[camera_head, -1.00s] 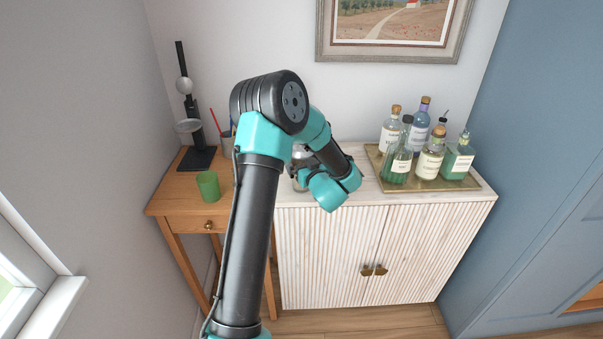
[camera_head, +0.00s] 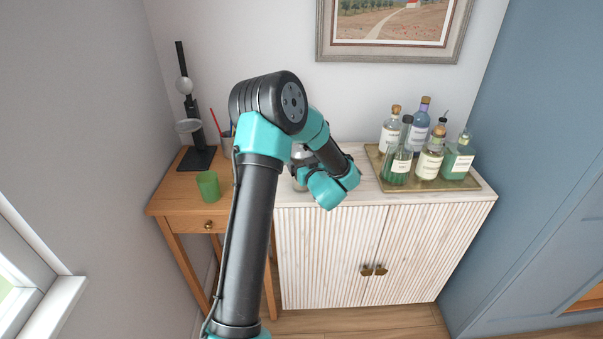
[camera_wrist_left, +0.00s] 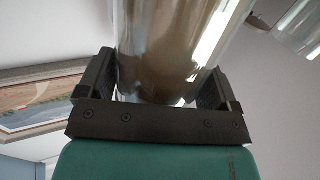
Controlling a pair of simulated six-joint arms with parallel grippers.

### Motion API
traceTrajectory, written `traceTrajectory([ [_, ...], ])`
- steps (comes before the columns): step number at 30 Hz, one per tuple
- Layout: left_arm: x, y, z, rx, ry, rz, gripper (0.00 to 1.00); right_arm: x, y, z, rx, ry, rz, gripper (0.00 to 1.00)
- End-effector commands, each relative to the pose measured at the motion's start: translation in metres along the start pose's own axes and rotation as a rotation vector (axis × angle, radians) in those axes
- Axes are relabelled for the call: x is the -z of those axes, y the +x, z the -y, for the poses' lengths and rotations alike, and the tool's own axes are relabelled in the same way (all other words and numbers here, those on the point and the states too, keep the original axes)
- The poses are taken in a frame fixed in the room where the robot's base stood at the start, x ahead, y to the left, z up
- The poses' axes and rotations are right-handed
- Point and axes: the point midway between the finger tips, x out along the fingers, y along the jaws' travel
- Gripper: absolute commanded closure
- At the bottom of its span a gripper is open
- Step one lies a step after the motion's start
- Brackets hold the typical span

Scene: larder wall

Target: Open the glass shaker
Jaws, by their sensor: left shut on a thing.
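The glass shaker (camera_wrist_left: 180,40) is a clear, shiny cylinder that fills the middle of the left wrist view. Its upper part runs out of that frame. My left gripper (camera_wrist_left: 163,70) is shut on it, one dark finger on each side. In the head view only a small pale, shiny part of the shaker (camera_head: 299,152) shows behind my left arm, above the white cabinet's left end. My arm and teal wrist hide the rest and the fingers there. Whether its lid is on cannot be told. My right gripper is not in view.
A tray (camera_head: 455,184) with several bottles stands on the right of the white cabinet (camera_head: 330,250). On the wooden table, a green cup (camera_head: 207,186), a black stand (camera_head: 198,158) and a pen holder are left of my arm. A framed picture (camera_head: 392,58) hangs behind.

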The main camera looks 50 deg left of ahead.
Motion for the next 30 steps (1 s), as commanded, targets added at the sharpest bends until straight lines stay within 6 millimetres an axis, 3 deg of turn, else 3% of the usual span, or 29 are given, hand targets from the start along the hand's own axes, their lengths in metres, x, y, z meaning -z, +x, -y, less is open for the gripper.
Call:
traceTrajectory([
  [2, 0.000, 0.000, 0.000, 0.000, 0.000, 0.000, 0.47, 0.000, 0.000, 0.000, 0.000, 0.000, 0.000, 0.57],
  [15, 0.000, 0.000, 0.000, 0.000, 0.000, 0.000, 0.89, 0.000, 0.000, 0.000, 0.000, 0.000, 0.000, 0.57],
  [30, 0.015, 0.000, 0.000, 0.001, -0.003, -0.004, 0.89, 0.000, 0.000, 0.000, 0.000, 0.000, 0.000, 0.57],
])
